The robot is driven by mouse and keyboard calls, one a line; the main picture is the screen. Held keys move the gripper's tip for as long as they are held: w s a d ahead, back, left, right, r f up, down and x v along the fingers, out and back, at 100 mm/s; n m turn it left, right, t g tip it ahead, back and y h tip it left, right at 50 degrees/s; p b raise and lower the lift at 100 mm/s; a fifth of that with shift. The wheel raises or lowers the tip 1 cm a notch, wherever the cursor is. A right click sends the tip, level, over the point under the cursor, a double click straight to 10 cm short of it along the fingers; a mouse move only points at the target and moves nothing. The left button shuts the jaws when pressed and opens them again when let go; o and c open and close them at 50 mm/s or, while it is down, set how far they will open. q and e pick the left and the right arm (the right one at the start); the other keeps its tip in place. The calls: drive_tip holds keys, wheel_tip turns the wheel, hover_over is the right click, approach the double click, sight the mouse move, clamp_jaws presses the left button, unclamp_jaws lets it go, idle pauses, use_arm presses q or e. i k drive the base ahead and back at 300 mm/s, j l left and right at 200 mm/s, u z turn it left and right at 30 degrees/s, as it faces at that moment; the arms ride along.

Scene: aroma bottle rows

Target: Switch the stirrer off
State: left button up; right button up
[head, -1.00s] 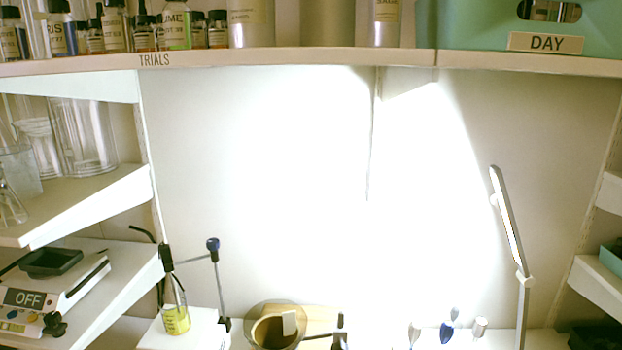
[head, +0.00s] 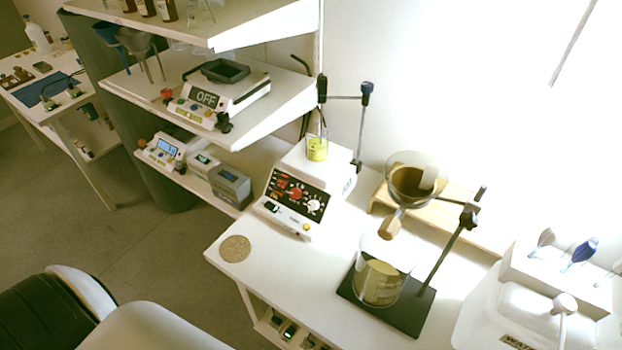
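The stirrer (head: 297,190) is a white box on the bench with a dark sloped front panel. The panel carries lit red digits, a red knob, a white dial and a yellow knob at its lower right. A small dark switch (head: 271,207) with a green tint sits at its lower left; its exact position is too small to tell. A small glass vessel (head: 317,150) of yellow liquid stands on top, beside a rod stand. Neither of my grippers is in view.
A device labelled OFF (head: 208,97) sits on the shelf at left, with small instruments (head: 190,165) below. A round cork mat (head: 235,248) lies left of the stirrer. A funnel (head: 416,180) and beaker (head: 382,275) on a stand (head: 410,312) are to the right. Bare bench lies in front.

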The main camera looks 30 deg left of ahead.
sight(273, 208)
drive_tip(key=u, duration=1.2)
